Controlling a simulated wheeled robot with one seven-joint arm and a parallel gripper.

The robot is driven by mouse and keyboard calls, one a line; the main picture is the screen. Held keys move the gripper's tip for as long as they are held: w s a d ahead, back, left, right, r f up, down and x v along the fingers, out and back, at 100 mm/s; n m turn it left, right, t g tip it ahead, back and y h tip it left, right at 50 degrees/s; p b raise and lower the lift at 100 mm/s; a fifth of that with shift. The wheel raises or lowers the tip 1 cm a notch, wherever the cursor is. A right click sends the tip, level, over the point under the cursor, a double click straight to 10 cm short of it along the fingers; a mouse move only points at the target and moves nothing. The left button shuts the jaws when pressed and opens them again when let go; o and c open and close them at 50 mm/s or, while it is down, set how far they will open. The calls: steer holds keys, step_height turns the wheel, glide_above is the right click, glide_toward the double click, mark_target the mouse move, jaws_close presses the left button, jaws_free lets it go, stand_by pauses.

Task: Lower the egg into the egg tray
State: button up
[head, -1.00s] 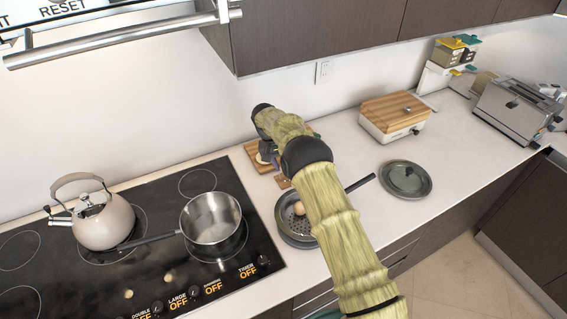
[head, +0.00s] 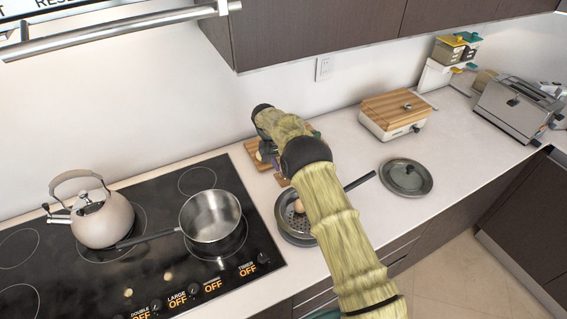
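A brown egg (head: 299,206) shows in the perforated metal pan (head: 286,222) to the right of the cooktop, partly covered by my arm. My gripper (head: 268,156) is small and dark at the far end of my arm, over the wooden board (head: 252,153) by the wall. My arm hides most of it, so its fingers and anything between them cannot be made out. A small brown piece (head: 281,179) shows just below the gripper; I cannot tell whether it is part of the egg tray. No egg tray can be clearly made out.
A kettle (head: 103,219) and an open pot (head: 210,217) stand on the black cooktop (head: 150,270) at left. A round lid (head: 406,178) lies right of my arm. A wood-topped appliance (head: 393,112) and a toaster (head: 512,108) stand farther right. Bare counter (head: 465,140) lies between them.

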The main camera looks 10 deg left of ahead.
steer(key=shift+f+b, duration=0.55)
steer(key=shift+f, duration=0.35)
stand_by(0.5)
steer(key=o, duration=0.7)
steer(key=shift+p+v, duration=1.55)
steer(key=shift+v, duration=7.2)
steer(key=shift+f, duration=0.1)
